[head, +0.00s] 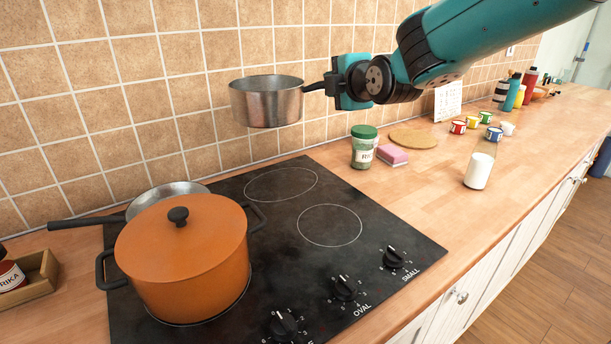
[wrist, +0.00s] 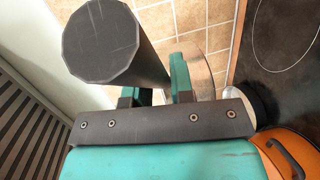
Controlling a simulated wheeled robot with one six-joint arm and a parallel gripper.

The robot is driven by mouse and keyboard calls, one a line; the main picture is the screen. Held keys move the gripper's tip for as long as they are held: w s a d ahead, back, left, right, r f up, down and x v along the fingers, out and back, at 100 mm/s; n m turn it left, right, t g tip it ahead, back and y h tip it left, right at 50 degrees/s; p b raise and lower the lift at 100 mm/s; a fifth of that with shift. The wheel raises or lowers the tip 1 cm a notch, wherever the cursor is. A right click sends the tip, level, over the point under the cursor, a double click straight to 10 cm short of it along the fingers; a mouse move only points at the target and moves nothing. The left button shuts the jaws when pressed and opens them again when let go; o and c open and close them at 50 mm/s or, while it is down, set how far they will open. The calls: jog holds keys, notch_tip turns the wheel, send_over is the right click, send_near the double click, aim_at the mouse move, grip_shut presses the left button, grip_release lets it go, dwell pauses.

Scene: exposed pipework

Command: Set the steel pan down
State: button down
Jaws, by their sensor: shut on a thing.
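The steel pan (head: 266,106) hangs upright in the air above the back of the black cooktop (head: 270,215), in front of the tiled wall. My gripper (head: 328,86) is to the right of the pan and shut on its dark handle. In the wrist view, the handle's end (wrist: 103,42) looms large, and the handle runs back between the two teal fingers of my gripper (wrist: 158,88). A strip of the pan's steel side (wrist: 204,72) shows beyond them; the rest is hidden. The oval ring (head: 280,184) and the round ring (head: 330,225) on the cooktop are bare.
An orange lidded pot (head: 190,262) stands on the cooktop's left, with a frying pan (head: 165,195) behind it. A green-lidded jar (head: 364,150) and a pink sponge (head: 392,155) stand right of the cooktop.

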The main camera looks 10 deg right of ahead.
jog(key=shift+w+d+f+p, duration=0.1)
jog(key=shift+d+f+p, duration=0.1)
jog(key=shift+f, duration=3.1)
jog(key=shift+d+f+p, duration=0.1)
jog(key=shift+f+p, duration=0.1)
jog(key=shift+f, duration=3.15)
jog(key=shift+w+d+f+p, duration=0.1)
jog(key=shift+d+f+p, duration=0.1)
jog(key=shift+f, duration=3.3)
jog(key=c, duration=1)
grip_release()
jog(key=shift+s, duration=0.1)
jog(key=shift+r, duration=0.1)
